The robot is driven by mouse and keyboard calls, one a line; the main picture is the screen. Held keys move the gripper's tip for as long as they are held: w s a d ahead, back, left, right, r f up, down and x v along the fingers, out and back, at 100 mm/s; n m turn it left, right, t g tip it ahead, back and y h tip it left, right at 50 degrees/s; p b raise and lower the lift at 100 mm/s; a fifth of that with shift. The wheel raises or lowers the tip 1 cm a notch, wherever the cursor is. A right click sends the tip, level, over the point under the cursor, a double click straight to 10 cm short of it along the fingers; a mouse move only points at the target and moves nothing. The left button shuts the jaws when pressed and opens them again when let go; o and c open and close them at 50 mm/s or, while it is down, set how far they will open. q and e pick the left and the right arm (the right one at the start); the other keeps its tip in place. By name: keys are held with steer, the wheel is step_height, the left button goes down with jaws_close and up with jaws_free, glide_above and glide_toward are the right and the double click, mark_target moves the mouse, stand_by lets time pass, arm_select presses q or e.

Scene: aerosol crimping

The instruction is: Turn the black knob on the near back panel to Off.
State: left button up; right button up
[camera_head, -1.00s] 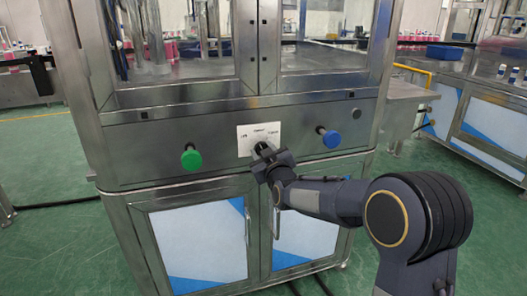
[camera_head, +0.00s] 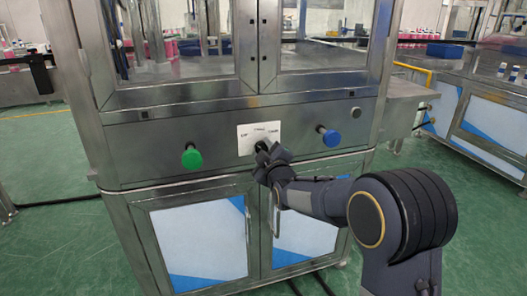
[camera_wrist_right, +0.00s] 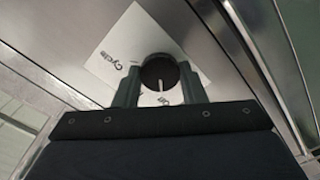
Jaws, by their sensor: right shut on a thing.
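The black knob (camera_wrist_right: 160,73) sits on a white label plate on the near steel panel. In the head view my right gripper (camera_head: 264,150) is at the label plate (camera_head: 246,139) and hides most of the knob. The left label word looks like "Off", but the small print is blurred. My left gripper is not in view.
A green button (camera_head: 192,158) stands out left of the plate and a blue button (camera_head: 329,137) to its right, close to my right gripper. A small dark fitting (camera_head: 355,112) is at the upper right. Cabinet doors (camera_head: 200,240) lie below.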

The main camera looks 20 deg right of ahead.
stand_by(0.3)
steer(key=o, duration=1)
steer(key=s+p, duration=0.1)
steer(key=s, duration=0.7)
steer(key=shift+d, duration=0.15)
